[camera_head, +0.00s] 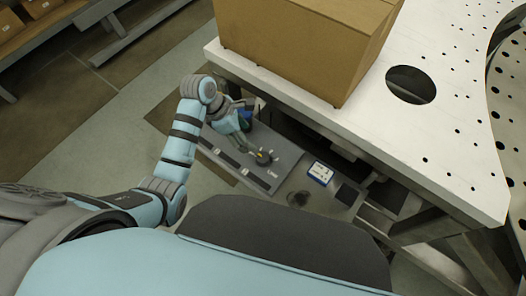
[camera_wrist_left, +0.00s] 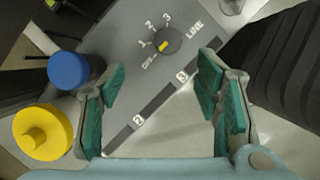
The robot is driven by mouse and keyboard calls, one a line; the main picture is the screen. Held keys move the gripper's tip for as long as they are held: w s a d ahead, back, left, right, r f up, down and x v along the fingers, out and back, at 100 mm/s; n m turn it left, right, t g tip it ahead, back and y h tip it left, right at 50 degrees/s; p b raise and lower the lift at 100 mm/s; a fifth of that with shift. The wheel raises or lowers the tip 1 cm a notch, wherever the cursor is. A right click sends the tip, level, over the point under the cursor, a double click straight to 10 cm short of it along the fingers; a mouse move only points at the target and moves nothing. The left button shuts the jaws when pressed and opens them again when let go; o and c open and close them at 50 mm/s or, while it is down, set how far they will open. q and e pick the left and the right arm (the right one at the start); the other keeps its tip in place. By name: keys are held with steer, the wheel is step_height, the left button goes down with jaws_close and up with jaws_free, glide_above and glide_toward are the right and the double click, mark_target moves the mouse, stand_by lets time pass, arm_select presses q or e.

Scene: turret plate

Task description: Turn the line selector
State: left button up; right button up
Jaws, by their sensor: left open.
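The line selector is a round dark grey knob (camera_wrist_left: 171,41) with a yellow pointer mark, on a grey panel (camera_wrist_left: 125,30) lettered OFF, 1, 2, 3 and LINE. The yellow mark lies on the lower-left side of the knob, toward OFF. In the head view the knob (camera_head: 264,158) is small, at the end of my left arm. My left gripper (camera_wrist_left: 160,82) is open and empty, its green-padded fingers wide apart. The knob appears beyond the fingertips, between their lines and apart from both. The left gripper also shows in the head view (camera_head: 247,148). My right gripper is not in view.
A blue button (camera_wrist_left: 68,69) and a yellow mushroom-shaped knob (camera_wrist_left: 43,132) stand left of my gripper in the wrist view. A large white perforated plate (camera_head: 440,80) with a cardboard box (camera_head: 300,40) overhangs the panel's right side. A blue-and-white item (camera_head: 320,172) lies beside the panel.

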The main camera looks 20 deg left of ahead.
arm_select(q)
steer(key=b, duration=0.3)
glide_above(262, 157)
steer(key=s+a, duration=0.2)
step_height(262, 157, down, 7)
steer(key=shift+a+f, duration=0.1)
steer(key=shift+f, duration=0.1)
steer(key=x, duration=0.2)
steer(key=w+b+x, duration=0.1)
steer(key=x, duration=0.2)
steer(key=shift+w+f+b, duration=0.2)
steer(key=shift+b, duration=0.1)
steer(key=shift+f, duration=0.2)
steer(key=shift+s+r, duration=0.15)
steer(key=shift+s, duration=0.05)
steer(key=c, duration=0.3)
steer(key=shift+w, duration=0.1)
steer(key=c, duration=0.9)
steer(key=shift+o, duration=0.2)
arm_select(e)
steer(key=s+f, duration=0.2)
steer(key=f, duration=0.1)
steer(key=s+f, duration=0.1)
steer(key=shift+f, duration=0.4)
